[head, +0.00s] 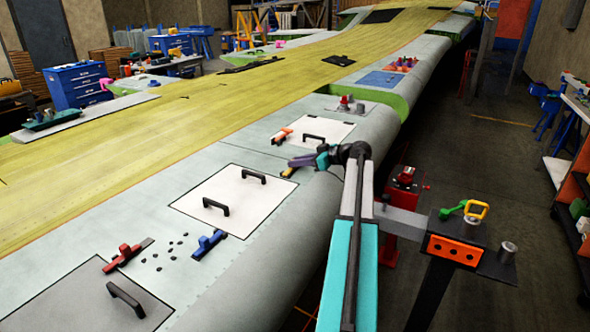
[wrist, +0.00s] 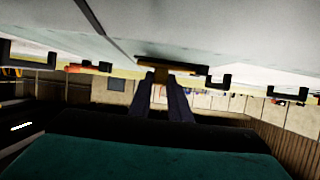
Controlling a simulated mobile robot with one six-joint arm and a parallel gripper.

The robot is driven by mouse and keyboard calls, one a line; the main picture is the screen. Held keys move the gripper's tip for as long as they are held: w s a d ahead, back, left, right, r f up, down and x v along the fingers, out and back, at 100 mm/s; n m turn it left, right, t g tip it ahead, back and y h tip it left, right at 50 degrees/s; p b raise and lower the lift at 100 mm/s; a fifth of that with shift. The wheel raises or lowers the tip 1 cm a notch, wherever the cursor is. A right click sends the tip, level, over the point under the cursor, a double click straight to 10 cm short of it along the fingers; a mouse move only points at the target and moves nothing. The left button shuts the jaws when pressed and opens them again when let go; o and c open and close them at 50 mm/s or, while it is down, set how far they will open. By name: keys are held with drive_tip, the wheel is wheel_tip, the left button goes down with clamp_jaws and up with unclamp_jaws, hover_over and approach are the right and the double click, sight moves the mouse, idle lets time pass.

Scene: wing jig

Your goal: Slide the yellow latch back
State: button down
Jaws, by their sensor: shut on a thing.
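The yellow latch (head: 288,172) sits on the pale wing skin near the rounded edge, beside the white panel with black handles. In the head view only a small yellow part shows beside my gripper (head: 302,161). In the wrist view the latch (wrist: 178,69) is a dark yellow-brown bar against the wing surface. My gripper's two dark fingers (wrist: 163,77) reach up to it and are shut on it. The fingertips and my wrist hide part of the latch.
An orange latch (head: 283,135) and a white panel (head: 325,130) lie just beyond. Nearer are another white panel (head: 230,188), a blue latch (head: 209,243) and a red latch (head: 127,255). A stand with tools (head: 455,250) is at the right.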

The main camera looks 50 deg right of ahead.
drive_tip(key=shift+d+r, duration=0.1)
drive_tip(key=shift+d, duration=0.2)
drive_tip(key=c, duration=1.6)
unclamp_jaws()
drive_tip(key=shift+c, duration=0.2)
drive_tip(key=shift+s+d+r+b, duration=0.1)
drive_tip(key=shift+s+b, duration=0.2)
drive_tip(key=shift+s, duration=0.25)
drive_tip(key=b+v, duration=0.3)
drive_tip(key=v, duration=0.8)
drive_tip(key=shift+b+v, duration=0.35)
drive_tip(key=shift+v, duration=0.5)
drive_tip(key=shift+s, duration=0.1)
